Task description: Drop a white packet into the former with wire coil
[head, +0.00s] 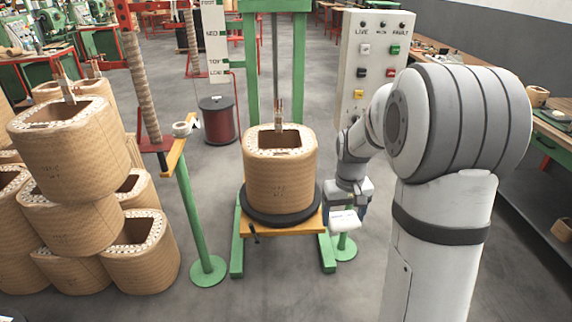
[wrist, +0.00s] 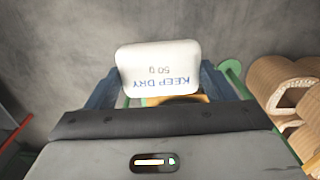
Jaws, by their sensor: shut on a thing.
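My gripper (head: 345,208) is shut on a white packet (head: 344,222), right of the central winding stand and lower than the former's top. In the wrist view the packet (wrist: 160,70) sits between the blue fingers, its "KEEP DRY 50 g" print upside down. A tan former with a coil wrapping (head: 280,172) stands upright on a black round plate at centre. Its top has a dark rectangular opening (head: 279,139), and a metal lead stands up at the rear rim. The gripper and packet are beside this former, apart from it. Its inside is too dark to read.
Similar tan formers (head: 65,150) are stacked at left. A green post (head: 200,215) with an orange shelf holds a white roll (head: 181,128). A control box (head: 375,65) stands behind my arm. Another green post base (head: 343,248) is below the packet. Grey floor is open in front.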

